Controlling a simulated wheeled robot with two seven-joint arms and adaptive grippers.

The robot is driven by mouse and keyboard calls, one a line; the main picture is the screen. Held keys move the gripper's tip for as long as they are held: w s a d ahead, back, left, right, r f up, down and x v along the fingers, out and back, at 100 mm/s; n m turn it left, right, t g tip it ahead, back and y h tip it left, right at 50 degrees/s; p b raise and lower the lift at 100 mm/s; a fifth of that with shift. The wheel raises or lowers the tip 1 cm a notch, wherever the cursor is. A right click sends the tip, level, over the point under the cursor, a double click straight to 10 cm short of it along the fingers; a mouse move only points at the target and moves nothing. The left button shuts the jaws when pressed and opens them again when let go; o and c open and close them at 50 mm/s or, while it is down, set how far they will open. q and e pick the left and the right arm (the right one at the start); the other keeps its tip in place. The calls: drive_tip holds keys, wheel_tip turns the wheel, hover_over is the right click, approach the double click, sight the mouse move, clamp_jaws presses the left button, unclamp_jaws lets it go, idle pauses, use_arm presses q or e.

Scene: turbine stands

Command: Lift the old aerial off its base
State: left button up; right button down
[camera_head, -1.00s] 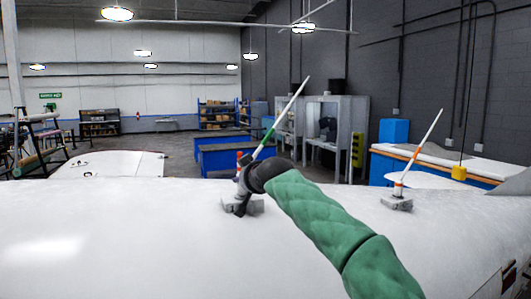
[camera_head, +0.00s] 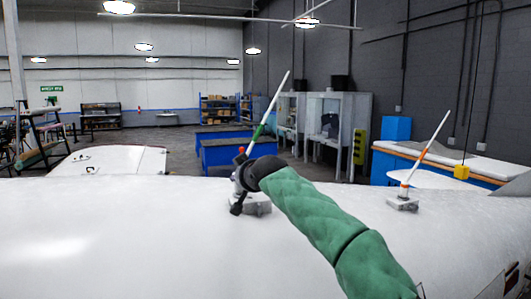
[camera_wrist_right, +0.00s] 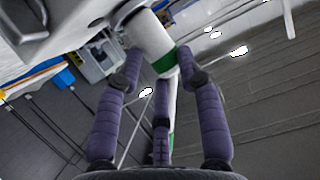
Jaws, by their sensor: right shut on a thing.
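An aerial with a white rod and a green band (camera_head: 271,107) stands over a grey base block (camera_head: 260,206) on a white curved surface. My right gripper (camera_head: 239,188) is shut on this aerial low down, just above and beside the block. In the right wrist view, its purple fingers (camera_wrist_right: 160,85) close around the thick white lower part of the aerial (camera_wrist_right: 148,38), near the green band. The rod leans right in the head view. The gripper hides the aerial's foot, so I cannot tell whether it touches the base. My left gripper is not in view.
A second aerial with orange bands (camera_head: 425,150) leans on its own base (camera_head: 402,204) to the right. The white surface (camera_head: 110,235) is clear on the left. Blue workbenches (camera_head: 225,152), grey cabinets (camera_head: 328,115) and shelves stand farther back.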

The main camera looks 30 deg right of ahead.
drive_tip(key=shift+s+d+f, duration=0.1)
drive_tip(key=shift+s+d, duration=0.3)
drive_tip(key=shift+d, duration=0.2)
drive_tip(key=shift+w+r, duration=0.15)
drive_tip(key=shift+r, duration=0.1)
drive_tip(key=shift+s+r, duration=0.15)
drive_tip(key=shift+s, duration=0.05)
drive_tip(key=c, duration=0.6)
unclamp_jaws()
drive_tip(key=shift+o, duration=0.2)
drive_tip(key=b+v, duration=0.2)
drive_tip(key=v, duration=0.5)
